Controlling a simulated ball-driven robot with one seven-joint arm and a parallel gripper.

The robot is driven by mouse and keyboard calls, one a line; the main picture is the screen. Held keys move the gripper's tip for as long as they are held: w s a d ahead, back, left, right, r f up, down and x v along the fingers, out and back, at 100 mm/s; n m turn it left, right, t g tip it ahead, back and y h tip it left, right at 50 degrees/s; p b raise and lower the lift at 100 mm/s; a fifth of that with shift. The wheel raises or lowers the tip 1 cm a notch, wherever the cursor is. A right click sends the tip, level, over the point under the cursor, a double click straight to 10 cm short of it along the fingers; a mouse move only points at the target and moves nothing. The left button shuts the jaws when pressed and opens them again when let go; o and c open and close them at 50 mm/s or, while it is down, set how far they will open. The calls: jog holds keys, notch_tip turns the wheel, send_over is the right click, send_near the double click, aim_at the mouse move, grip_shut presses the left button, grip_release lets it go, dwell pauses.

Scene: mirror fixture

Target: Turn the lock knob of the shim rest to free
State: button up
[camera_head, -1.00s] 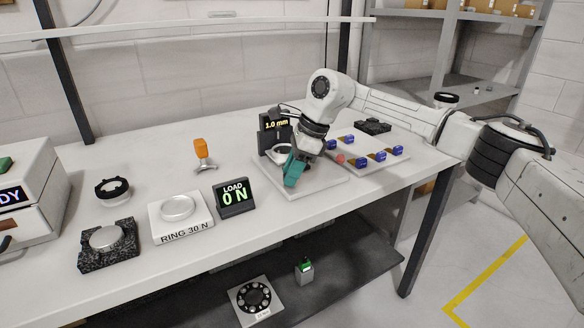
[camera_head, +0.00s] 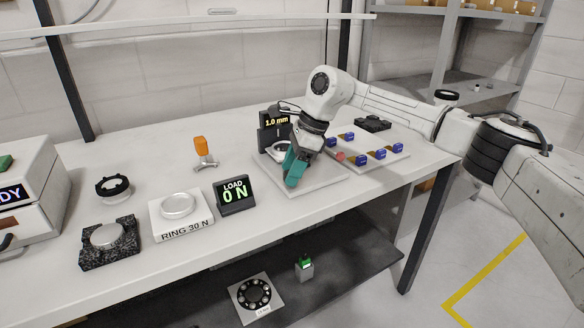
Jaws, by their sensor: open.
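The black block reading "1.0 mm" (camera_head: 275,128) stands on a light base plate (camera_head: 322,185) at the middle of the table. A white round part (camera_head: 278,148) shows in front of it, partly hidden by my gripper. My gripper (camera_head: 292,172) has teal fingers and points down over this plate; it is open, though its fingertips overlap from this side. A small red knob (camera_head: 340,156) shows just right of my gripper, by the edge of the plate. I cannot tell which way the knob is turned.
A tray (camera_head: 395,159) with several blue pieces lies to the right. The load display (camera_head: 234,195) reads 0 N, beside the "RING 30 N" block (camera_head: 181,216). An orange-handled tool (camera_head: 201,148) stands behind. A black ring part (camera_head: 113,187) is at left. The front middle of the table is clear.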

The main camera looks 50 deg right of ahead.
jog(key=v, duration=1)
jog(key=shift+r, duration=0.35)
jog(key=shift+s+d, duration=0.1)
